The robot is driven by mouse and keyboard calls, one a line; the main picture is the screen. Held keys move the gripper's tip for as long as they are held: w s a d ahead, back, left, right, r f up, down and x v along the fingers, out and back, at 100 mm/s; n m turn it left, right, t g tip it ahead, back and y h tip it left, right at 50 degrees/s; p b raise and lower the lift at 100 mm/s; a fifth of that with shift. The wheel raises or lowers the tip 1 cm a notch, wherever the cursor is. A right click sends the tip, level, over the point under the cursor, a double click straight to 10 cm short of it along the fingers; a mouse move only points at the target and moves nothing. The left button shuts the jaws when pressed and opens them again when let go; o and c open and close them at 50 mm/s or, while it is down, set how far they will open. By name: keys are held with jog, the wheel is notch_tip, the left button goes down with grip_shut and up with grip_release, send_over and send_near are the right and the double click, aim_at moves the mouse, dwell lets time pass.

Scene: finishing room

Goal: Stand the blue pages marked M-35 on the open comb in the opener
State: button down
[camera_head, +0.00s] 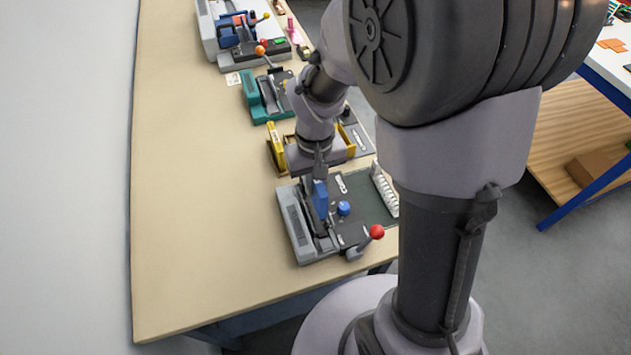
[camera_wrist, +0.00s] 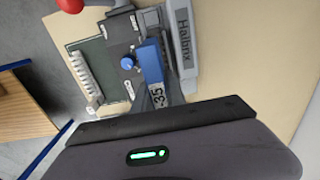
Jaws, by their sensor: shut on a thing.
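The blue pages (camera_head: 320,198) are a small upright block below my gripper (camera_head: 319,172), over the grey opener (camera_head: 294,226) near the front of the bench. In the wrist view the blue pages (camera_wrist: 152,62) carry a white label with dark characters ending in 35. My gripper is shut on their near end; its fingertips are mostly hidden in the wrist view. The opener (camera_wrist: 183,48) reads "Halbnx" or similar there. The pages stand in or just above its slot; I cannot tell whether they touch the comb, which is hidden.
A blue knob (camera_head: 344,208), a red-ended lever (camera_head: 376,232) and a rack of white combs (camera_head: 384,188) are right of the slot. A yellow holder (camera_head: 276,150), a green machine (camera_head: 256,100) and a grey-blue machine (camera_head: 222,30) stand farther back. The bench's left side (camera_head: 190,200) is clear.

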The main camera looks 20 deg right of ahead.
aim_at(314, 199)
jog(key=shift+s+a+f+b, duration=0.1)
jog(key=shift+f+b, duration=1)
jog(key=shift+f, duration=0.25)
jog(key=shift+s+a+f+b, duration=0.1)
jog(key=shift+f+b, duration=1)
jog(key=shift+f, duration=0.25)
jog(key=shift+s+f+b, duration=0.1)
jog(key=shift+f+b, duration=0.4)
jog(key=shift+f, duration=0.1)
jog(key=c, duration=1.6)
grip_release()
jog(key=shift+c, duration=0.2)
notch_tip(314, 199, up, 11)
jog(key=p, duration=0.9)
jog(key=shift+r+p, duration=0.15)
jog(key=shift+p, duration=0.2)
